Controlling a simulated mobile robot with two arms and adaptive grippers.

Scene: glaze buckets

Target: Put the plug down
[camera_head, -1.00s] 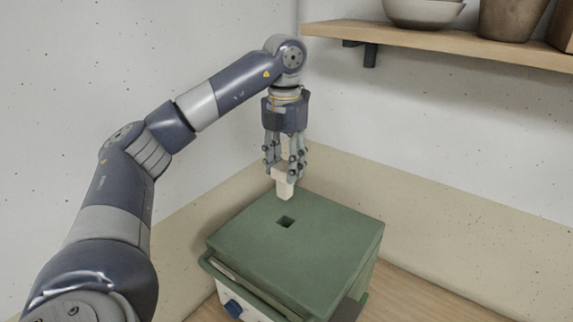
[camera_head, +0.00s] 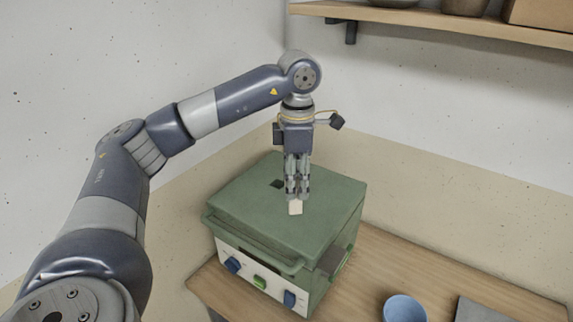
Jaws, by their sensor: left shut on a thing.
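My left gripper (camera_head: 298,190) points straight down over the right part of the green kiln lid. It is shut on the plug (camera_head: 295,208), a small pale block whose lower end shows below the fingertips. The fingers hide the plug's upper part. I cannot tell whether the plug touches the lid. The green kiln (camera_head: 262,222) has a dark square hole (camera_head: 277,184) in its lid, to the left of the gripper and open. My right gripper is not in view.
A blue bucket (camera_head: 404,308) and a grey slab (camera_head: 487,310) are at the lower right. A wall shelf (camera_head: 440,22) with bowls and a box is above right.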

